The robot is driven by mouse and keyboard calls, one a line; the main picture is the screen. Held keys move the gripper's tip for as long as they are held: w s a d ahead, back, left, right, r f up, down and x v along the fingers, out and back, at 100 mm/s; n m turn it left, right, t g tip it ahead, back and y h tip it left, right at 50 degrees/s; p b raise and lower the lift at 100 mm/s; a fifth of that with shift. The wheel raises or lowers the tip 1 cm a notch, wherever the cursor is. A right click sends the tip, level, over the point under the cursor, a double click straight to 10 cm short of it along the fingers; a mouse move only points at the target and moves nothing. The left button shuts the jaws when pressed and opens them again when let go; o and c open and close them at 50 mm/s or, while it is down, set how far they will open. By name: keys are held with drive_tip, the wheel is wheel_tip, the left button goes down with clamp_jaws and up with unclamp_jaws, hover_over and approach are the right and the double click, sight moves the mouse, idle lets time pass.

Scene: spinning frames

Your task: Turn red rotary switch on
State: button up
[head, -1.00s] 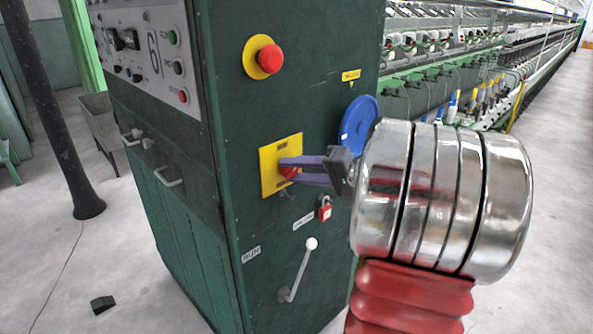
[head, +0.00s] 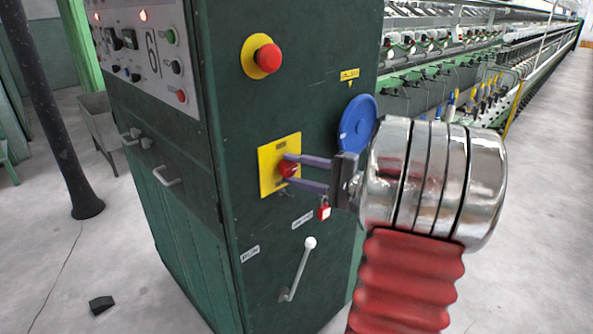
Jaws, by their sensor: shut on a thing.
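The red rotary switch (head: 288,170) sits on a yellow plate (head: 268,181) on the side of the dark green cabinet. My gripper (head: 287,170) reaches in from the right with two purple fingers, one above and one below the red knob. It is shut on the knob. The fingers cover parts of the knob's edge, and I cannot read the plate's small labels.
A red emergency button (head: 268,58) is above on the cabinet. The control panel (head: 140,60) shows lit red lamps. Floor is clear at right.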

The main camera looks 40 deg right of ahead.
drive_tip(key=shift+f, duration=0.3)
drive_tip(key=o, duration=1)
drive_tip(key=shift+r, duration=0.15)
drive_tip(key=shift+s, duration=0.15)
drive_tip(key=v, duration=1.3)
drive_tip(key=shift+s+d, duration=0.15)
drive_tip(key=shift+s, duration=0.15)
